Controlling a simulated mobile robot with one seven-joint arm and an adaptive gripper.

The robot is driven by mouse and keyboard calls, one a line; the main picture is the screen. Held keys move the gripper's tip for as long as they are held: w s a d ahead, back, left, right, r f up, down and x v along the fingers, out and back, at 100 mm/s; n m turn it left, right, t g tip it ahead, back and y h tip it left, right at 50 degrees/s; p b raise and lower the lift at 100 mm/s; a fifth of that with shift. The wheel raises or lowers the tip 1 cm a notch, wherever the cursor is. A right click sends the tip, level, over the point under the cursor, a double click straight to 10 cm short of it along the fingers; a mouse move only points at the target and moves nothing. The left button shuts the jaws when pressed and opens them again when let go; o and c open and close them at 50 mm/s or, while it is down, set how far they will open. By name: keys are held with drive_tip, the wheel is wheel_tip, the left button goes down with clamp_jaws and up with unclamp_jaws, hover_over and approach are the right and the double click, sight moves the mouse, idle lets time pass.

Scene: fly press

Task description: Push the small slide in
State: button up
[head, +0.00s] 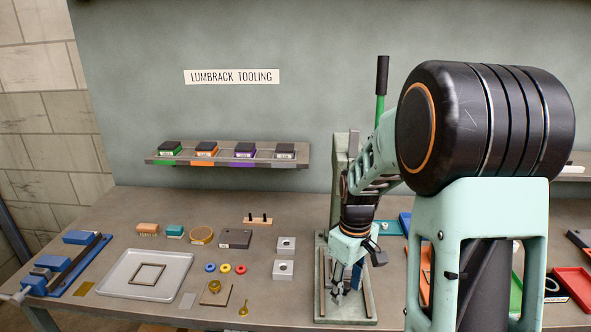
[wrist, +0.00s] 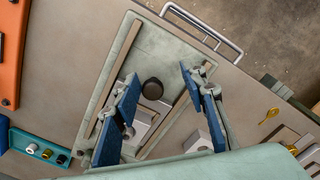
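The pale green press base (head: 321,308) stands near the table's front edge, with two brown rails along its length. In the wrist view the base (wrist: 158,33) carries what looks like the small slide (wrist: 152,105), a grey part with a round dark knob (wrist: 152,88). My gripper (head: 347,287) is over the base. In the wrist view my gripper (wrist: 158,78) is open, with its blue fingers on either side of the knob and a gap to each. I cannot tell the height between the fingertips and the slide. My arm hides much of the press in the head view.
Grey blocks (head: 285,270) stand left of the press. A grey tray (head: 178,289) and small parts lie further left. In the wrist view a silver rail (wrist: 203,22) runs along the table edge, and an orange tray (wrist: 12,45) lies at left.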

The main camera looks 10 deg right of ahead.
drive_tip(key=s+a, duration=0.1)
drive_tip(key=s, duration=0.6)
wheel_tip(320, 180, up, 11)
drive_tip(key=w+a+r+m+t+b, duration=0.1)
drive_tip(key=w+a+r, duration=0.4)
drive_tip(key=w, duration=0.6)
drive_tip(key=w+a+r+m+t+b, duration=0.2)
drive_tip(key=w+a+r+m+t, duration=0.2)
drive_tip(key=w+r, duration=0.6)
drive_tip(key=shift+w+a+m+t+h, duration=0.3)
drive_tip(key=shift+w+a+t, duration=0.2)
drive_tip(key=shift+w+t, duration=0.15)
